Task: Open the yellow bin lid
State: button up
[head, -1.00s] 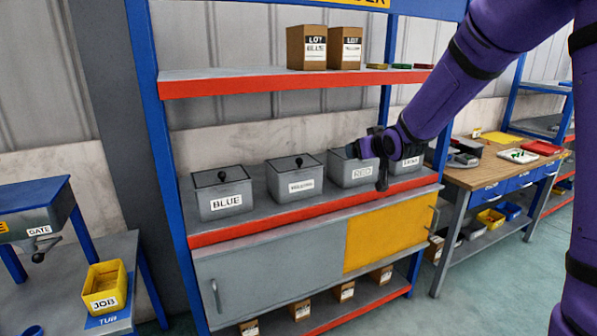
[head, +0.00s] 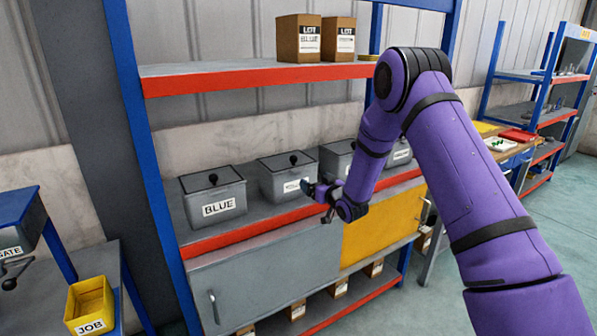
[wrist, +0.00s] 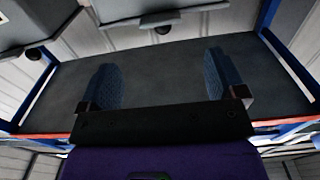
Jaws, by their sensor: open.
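The second grey bin from the left (head: 280,180) stands on the middle shelf. Its label is too blurred to read surely and is partly behind my gripper; the lid (head: 287,160) is shut, with a black knob (head: 293,159) on top. My gripper (head: 317,194) is in front of this bin, at its right side, apart from the knob. In the wrist view my gripper (wrist: 165,82) is open, with nothing between its blue fingers. Beyond them is grey shelf surface. Two bins with dark knobs show upside down at the top; I cannot tell which they are.
The BLUE bin (head: 214,195) is to the left, lid shut. Further bins (head: 337,160) to the right are partly behind my arm. An upper shelf (head: 240,80) holds two LOT boxes (head: 299,38). A cabinet with a yellow door (head: 380,220) is below. A yellow JOB tub (head: 90,305) is at lower left.

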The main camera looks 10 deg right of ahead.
aim_at(301, 170)
jog(key=x, duration=1)
jog(key=c, duration=1.3)
